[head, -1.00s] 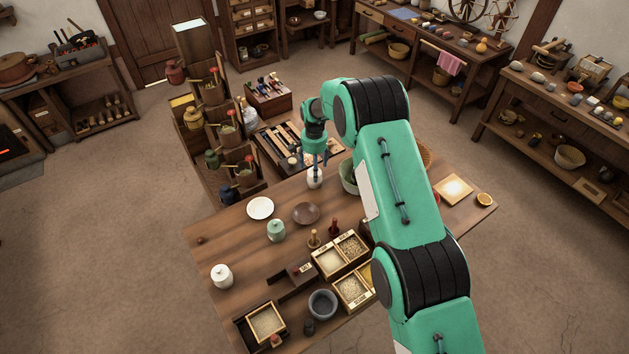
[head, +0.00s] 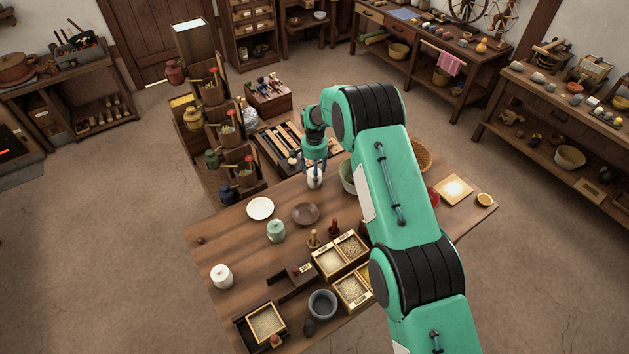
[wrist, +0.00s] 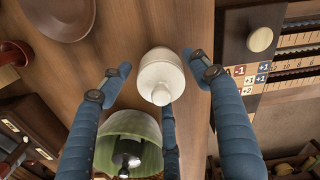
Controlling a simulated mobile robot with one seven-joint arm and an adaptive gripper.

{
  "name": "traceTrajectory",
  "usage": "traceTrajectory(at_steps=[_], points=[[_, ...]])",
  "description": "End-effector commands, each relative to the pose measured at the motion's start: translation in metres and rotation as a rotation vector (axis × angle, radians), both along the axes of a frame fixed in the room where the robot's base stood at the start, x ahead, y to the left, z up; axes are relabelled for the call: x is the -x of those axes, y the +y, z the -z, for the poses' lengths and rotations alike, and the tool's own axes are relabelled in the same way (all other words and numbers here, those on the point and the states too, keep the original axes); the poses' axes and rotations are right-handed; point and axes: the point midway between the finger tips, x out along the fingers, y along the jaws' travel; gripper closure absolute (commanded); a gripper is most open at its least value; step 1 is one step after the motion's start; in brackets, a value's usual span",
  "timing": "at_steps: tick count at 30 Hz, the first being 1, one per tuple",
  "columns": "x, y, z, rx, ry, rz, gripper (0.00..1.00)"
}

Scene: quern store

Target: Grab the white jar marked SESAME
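A white jar (head: 314,182) with a knobbed lid stands upright near the table's far edge; it also shows in the wrist view (wrist: 160,68). No lettering on it is readable here. My gripper (head: 315,168) is open and points down over this jar. In the wrist view its blue fingers are spread, one on each side of the jar and a third beside the lid, with visible gaps at the two sides. A second white lidded jar (head: 222,276) stands at the table's left end, its marking also unreadable.
A white plate (head: 260,208), a brown dish (head: 306,214) and a pale green jar (head: 276,231) stand to the left. A board with number tiles (wrist: 268,60) lies beyond the table edge.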

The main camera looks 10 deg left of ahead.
Motion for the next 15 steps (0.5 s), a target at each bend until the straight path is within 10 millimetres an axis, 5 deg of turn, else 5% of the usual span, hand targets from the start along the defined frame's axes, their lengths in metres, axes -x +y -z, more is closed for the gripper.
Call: traceTrajectory(at_steps=[1,8,15], points=[[0.0000,0.0000,0.0000,0.000,0.000,0.000,0.53],[0.0002,0.0000,0.0002,0.000,0.000,0.000,0.99],[-0.0003,0.0003,-0.0006,-0.001,-0.001,0.000,1.00]])
